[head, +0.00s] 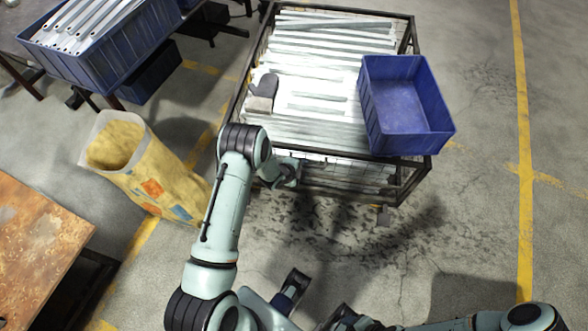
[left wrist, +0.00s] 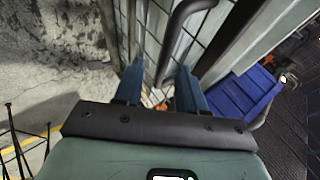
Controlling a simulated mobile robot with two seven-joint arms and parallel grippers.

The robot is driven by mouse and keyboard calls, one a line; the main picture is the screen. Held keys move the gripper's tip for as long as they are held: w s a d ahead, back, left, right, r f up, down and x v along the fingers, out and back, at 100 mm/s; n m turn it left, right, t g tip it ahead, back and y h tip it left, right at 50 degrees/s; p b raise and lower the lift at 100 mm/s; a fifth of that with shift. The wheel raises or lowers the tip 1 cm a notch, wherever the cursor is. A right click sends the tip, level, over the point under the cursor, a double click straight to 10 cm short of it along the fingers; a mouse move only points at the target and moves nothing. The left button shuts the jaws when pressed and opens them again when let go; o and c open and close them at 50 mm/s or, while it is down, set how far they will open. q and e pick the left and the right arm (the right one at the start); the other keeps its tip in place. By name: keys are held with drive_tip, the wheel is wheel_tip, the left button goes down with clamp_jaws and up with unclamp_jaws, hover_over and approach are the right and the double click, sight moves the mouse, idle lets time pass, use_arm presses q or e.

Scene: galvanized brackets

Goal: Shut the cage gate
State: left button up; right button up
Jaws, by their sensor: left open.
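The cage (head: 431,170) is a dark-framed wire cage holding long galvanized brackets (head: 318,46). Its front side faces me, and my left arm hides its near left corner. My left gripper (head: 288,173) is close to that front side, at the left. In the left wrist view the blue fingers (left wrist: 158,88) are open, with dark wire mesh (left wrist: 152,45) beyond and between them. A dark curved bar (left wrist: 176,40), like a handle, runs just ahead of the fingertips. I cannot tell whether the fingers touch it, or how far the gate stands open.
A blue bin (head: 405,105) rests on the cage's right side and a grey glove (head: 263,92) lies on the brackets. A yellow sack (head: 150,175) stands left of my arm. A rusty table (head: 38,240) is at lower left. Floor right of the cage is clear.

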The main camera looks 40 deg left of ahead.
use_arm(q)
drive_tip(key=v, duration=0.7)
drive_tip(key=shift+p, duration=0.3)
use_arm(e)
drive_tip(key=shift+s+r, duration=0.15)
drive_tip(key=shift+r, duration=0.15)
use_arm(q)
drive_tip(key=s+d+n+g+h+p, duration=0.1)
drive_tip(key=s+d+n+g+p, duration=0.3)
drive_tip(key=s+d+n, duration=0.5)
drive_tip(key=s+d+r+n+g+h+p, duration=0.1)
drive_tip(key=s+d+n+g+p, duration=0.3)
drive_tip(key=s+d+n, duration=0.5)
drive_tip(key=s+d+g, duration=0.1)
drive_tip(key=s+g, duration=0.1)
drive_tip(key=s, duration=0.7)
drive_tip(key=shift+s+d+r+h, duration=0.3)
drive_tip(key=shift+h, duration=0.1)
use_arm(e)
wheel_tip(320, 180, up, 8)
drive_tip(key=w, duration=0.2)
drive_tip(key=shift+r, duration=0.25)
drive_tip(key=shift+w, duration=0.1)
drive_tip(key=shift+c, duration=1.4)
use_arm(q)
drive_tip(key=shift+a+n, duration=0.1)
drive_tip(key=shift+n, duration=0.2)
